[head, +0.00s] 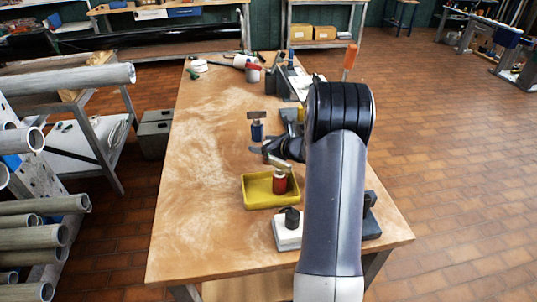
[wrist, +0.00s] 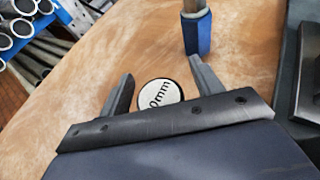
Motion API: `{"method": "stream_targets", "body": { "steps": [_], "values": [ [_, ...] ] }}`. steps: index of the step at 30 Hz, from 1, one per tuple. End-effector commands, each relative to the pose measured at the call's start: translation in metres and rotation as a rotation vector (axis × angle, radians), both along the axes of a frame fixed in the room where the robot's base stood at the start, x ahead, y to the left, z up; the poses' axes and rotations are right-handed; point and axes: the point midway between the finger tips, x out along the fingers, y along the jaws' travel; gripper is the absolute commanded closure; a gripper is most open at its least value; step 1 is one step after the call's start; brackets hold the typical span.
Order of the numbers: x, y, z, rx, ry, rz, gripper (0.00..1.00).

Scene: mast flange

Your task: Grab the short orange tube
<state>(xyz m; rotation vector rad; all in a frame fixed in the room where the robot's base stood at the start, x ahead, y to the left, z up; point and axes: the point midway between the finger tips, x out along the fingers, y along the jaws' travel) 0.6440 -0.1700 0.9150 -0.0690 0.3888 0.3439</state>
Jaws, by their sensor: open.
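A short red-orange cylinder (head: 280,183) with a pale top stands upright in a yellow tray (head: 257,203) on the workbench. My gripper (head: 272,155) is open above the bench, just beyond the tray in the head view, partly hidden by my arm. In the wrist view a round white disc marked "0mm" (wrist: 160,94) shows between the open fingers, not gripped. No orange thing shows in the wrist view.
A blue-based piece (head: 257,132) with a metal top stands beyond my gripper; a blue piece also shows in the wrist view (wrist: 198,37). A white block with a black knob (head: 288,232) is near the front. The bench's left side (head: 205,170) is clear.

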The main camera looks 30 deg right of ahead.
Motion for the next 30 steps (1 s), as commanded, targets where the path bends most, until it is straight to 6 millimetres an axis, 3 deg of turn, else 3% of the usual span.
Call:
{"method": "stream_targets", "body": {
  "steps": [7,25,30],
  "values": [
    [0.0008,0.0003,-0.0006,0.0,0.0,0.0,0.4],
    [0.0005,0.0002,-0.0005,0.001,0.0,0.0,0.89],
    [0.0006,0.0001,-0.0001,0.0,0.0,0.0,0.89]
  ]
}}
